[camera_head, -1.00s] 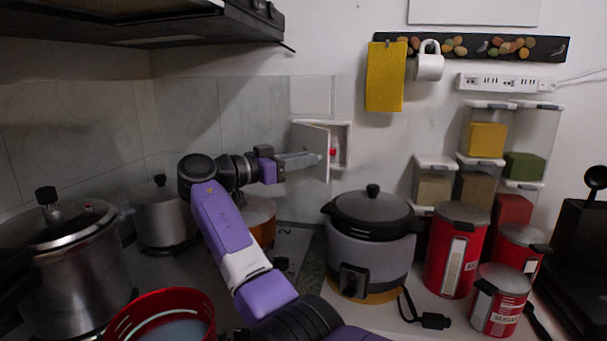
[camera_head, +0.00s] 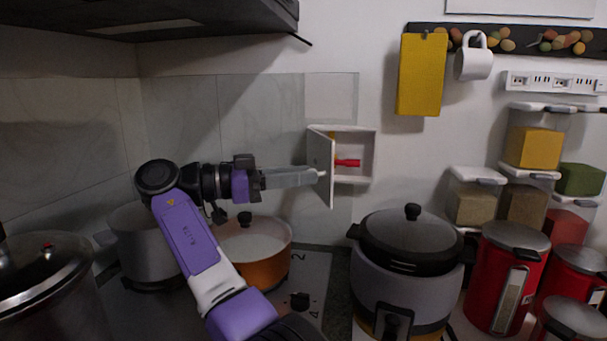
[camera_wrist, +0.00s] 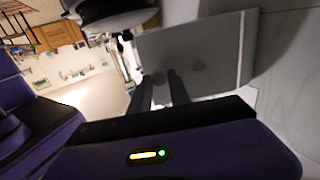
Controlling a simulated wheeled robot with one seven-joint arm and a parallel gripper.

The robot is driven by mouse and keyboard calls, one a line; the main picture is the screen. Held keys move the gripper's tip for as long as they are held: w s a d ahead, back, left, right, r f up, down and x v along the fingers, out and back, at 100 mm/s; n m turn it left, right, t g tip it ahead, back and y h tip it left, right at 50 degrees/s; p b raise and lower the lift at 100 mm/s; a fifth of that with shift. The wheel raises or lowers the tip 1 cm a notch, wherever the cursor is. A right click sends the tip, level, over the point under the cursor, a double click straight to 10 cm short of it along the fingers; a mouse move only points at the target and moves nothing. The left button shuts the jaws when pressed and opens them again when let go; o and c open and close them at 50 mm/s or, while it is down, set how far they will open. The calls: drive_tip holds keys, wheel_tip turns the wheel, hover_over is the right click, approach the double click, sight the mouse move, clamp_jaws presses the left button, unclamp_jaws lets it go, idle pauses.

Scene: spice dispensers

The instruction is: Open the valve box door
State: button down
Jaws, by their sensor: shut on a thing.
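The valve box (camera_head: 355,152) is a small white box on the back wall. Its white door (camera_head: 321,155) is hinged on the left and stands swung out, so the inside shows. A red valve handle (camera_head: 348,162) with a yellow part sits inside. My gripper (camera_head: 316,175) reaches from the left and is shut at the door's outer face, seemingly on its small knob; the exact contact is too small to tell. In the wrist view, my gripper's dark fingers (camera_wrist: 163,88) reach to a grey panel that appears to be the door (camera_wrist: 200,52).
Below are an orange pot (camera_head: 265,262) on the stove, a grey pot (camera_head: 140,265) and a rice cooker (camera_head: 405,285). The range hood (camera_head: 190,18) is overhead.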

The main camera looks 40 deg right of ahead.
drive_tip(key=c, duration=1.2)
unclamp_jaws()
drive_tip(key=shift+d, duration=0.1)
wheel_tip(320, 180, up, 20)
drive_tip(key=p, duration=0.1)
